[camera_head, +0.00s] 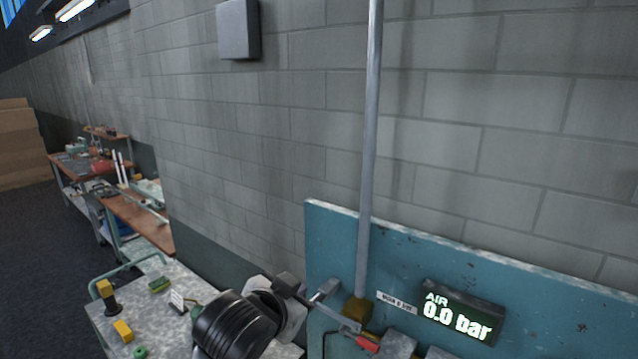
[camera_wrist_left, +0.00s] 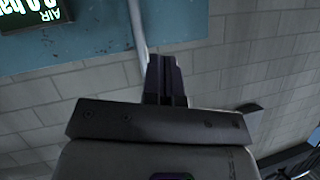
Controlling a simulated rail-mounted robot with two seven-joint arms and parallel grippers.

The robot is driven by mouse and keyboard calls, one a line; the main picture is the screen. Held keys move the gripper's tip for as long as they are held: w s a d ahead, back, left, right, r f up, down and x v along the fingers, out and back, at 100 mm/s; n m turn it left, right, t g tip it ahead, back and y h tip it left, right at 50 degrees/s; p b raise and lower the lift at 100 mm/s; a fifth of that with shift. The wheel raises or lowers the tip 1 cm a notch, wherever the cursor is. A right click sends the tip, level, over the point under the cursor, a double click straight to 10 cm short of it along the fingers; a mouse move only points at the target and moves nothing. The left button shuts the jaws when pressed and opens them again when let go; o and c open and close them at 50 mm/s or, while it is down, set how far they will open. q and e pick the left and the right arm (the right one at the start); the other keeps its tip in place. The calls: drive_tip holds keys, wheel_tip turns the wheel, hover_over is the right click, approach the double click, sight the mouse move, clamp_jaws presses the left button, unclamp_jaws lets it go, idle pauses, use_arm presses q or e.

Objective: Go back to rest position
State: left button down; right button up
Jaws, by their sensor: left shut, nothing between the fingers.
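My left gripper (camera_head: 287,284) comes in from the bottom, with a black ribbed arm link behind it. It is just left of the blue panel (camera_head: 335,235). In the left wrist view its fingers (camera_wrist_left: 166,75) are closed together with nothing between them. A vertical grey tube (camera_head: 370,130) rises from a brass-coloured fitting (camera_head: 357,309) in front of the panel. The tube shows behind the fingers in the wrist view (camera_wrist_left: 137,35). I cannot tell the exact gap between gripper and tube. My right gripper is not in view.
A display (camera_head: 460,312) on the panel reads "AIR 0.0 bar". A red-handled part (camera_head: 367,344) sits below the fitting. A grey bench top (camera_head: 185,277) at lower left holds small yellow and green items. Brown-topped benches (camera_head: 137,224) stand farther left. Dark floor is clear at far left.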

use_arm(q)
drive_tip(key=s+a+f+n+y+p, duration=0.2)
drive_tip(key=s+a+f+n+y, duration=0.25)
drive_tip(key=s+a+f, duration=0.9)
drive_tip(key=s+a+f+n+g+p, duration=0.1)
drive_tip(key=s+f+g, duration=0.3)
drive_tip(key=s+f, duration=0.7)
drive_tip(key=s+a+f+g+p, duration=0.1)
drive_tip(key=s+a+f+g, duration=0.2)
drive_tip(key=s+f, duration=0.7)
drive_tip(key=s+g, duration=0.1)
drive_tip(key=s, duration=0.4)
drive_tip(key=shift+f+n, duration=0.35)
drive_tip(key=shift+f, duration=0.05)
